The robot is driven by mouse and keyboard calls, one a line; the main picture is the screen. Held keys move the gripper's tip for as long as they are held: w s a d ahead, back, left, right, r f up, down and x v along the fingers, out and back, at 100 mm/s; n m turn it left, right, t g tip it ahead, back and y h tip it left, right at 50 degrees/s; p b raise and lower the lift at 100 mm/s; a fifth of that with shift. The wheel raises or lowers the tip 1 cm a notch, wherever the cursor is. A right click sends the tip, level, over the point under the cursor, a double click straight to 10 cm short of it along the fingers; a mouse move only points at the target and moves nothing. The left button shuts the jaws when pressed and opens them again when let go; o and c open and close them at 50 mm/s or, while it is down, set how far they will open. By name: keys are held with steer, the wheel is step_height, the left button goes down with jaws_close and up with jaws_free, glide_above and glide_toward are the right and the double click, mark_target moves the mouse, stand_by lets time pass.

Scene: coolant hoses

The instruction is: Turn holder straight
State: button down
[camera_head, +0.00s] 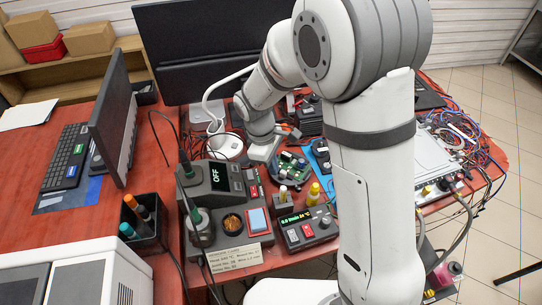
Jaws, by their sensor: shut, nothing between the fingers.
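I cannot tell for sure which thing is the holder. A small dark stand (283,203) with a light-coloured upright item in it is on the red table, right of the soldering station (215,178) marked OFF. A green circuit board (291,165) lies on the table behind that stand, and it looks slightly askew. My gripper (264,152) is low over the table, just left of the circuit board. It is shut and appears empty; its fingertips are small and hard to make out. My arm hides part of the table to the right.
A yellow bottle (313,194) stands behind a control box (308,228) with a green display. A dark pen box (144,225) is on the left.

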mark_target(289, 180)
steer(key=x, duration=0.4)
steer(key=shift+s+d+f, duration=0.1)
steer(key=shift+s+d, duration=0.1)
steer(key=shift+d, duration=0.45)
steer(key=shift+s+d+f, duration=0.1)
steer(key=shift+s+d, duration=0.15)
steer(key=shift+d, duration=0.35)
steer(key=shift+s+d+f, duration=0.1)
steer(key=shift+s+d, duration=0.1)
steer(key=shift+d, duration=0.45)
